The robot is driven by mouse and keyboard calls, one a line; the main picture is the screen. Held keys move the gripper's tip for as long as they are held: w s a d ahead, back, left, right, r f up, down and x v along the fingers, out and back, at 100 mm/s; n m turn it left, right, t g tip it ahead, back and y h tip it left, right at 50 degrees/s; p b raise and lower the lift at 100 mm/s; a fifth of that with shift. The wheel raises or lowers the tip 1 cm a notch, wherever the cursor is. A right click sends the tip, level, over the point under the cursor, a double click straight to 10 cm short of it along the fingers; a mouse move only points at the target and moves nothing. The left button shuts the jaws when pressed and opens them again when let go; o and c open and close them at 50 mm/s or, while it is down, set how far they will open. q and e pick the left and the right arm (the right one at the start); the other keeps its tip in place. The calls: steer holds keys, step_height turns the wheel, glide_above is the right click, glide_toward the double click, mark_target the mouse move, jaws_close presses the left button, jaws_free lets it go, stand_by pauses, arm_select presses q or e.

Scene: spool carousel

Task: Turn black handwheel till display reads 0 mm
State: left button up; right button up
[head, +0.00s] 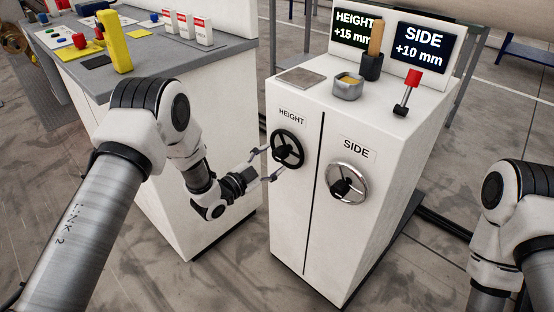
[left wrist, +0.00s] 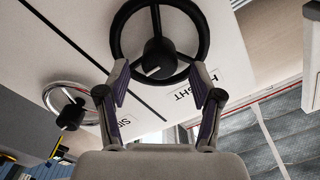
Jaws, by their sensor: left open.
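The black handwheel (head: 287,149) is on the front of the white cabinet, under the label HEIGHT. The height display (head: 356,31) reads +15 mm, partly behind a wooden handle. My left gripper (head: 266,165) is just left of the black wheel. In the left wrist view its open fingers (left wrist: 160,85) point at the black wheel (left wrist: 160,10), near the rim's lower part. I cannot tell whether they touch the rim. The chrome handwheel (head: 346,182) is under SIDE, and the side display (head: 420,55) reads +10 mm. My right gripper is out of view.
On the cabinet (head: 310,110) stand a metal cup (head: 347,87), a flat grey plate (head: 300,77) and a red-knobbed lever (head: 409,92). A grey-topped bench (head: 190,58) with a yellow block (head: 114,42) is at the left. Floor shows right of the cabinet.

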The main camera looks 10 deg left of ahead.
arm_select(q)
steer(key=x, duration=0.2)
steer(key=shift+w+d, duration=0.15)
steer(key=shift+w, duration=0.15)
steer(key=c, duration=1.1)
steer(key=shift+c, duration=0.2)
steer(key=shift+n, duration=0.4)
steer(key=n, duration=0.5)
steer(key=shift+p, duration=0.3)
steer(key=n, duration=0.6)
steer(key=shift+n+p, duration=0.35)
steer(key=shift+n, duration=0.05)
steer(key=n, duration=0.5)
steer(key=shift+p, duration=0.35)
steer(key=n, duration=0.6)
steer(key=shift+p, duration=0.3)
steer(key=shift+w+n, duration=0.1)
steer(key=shift+n, duration=0.2)
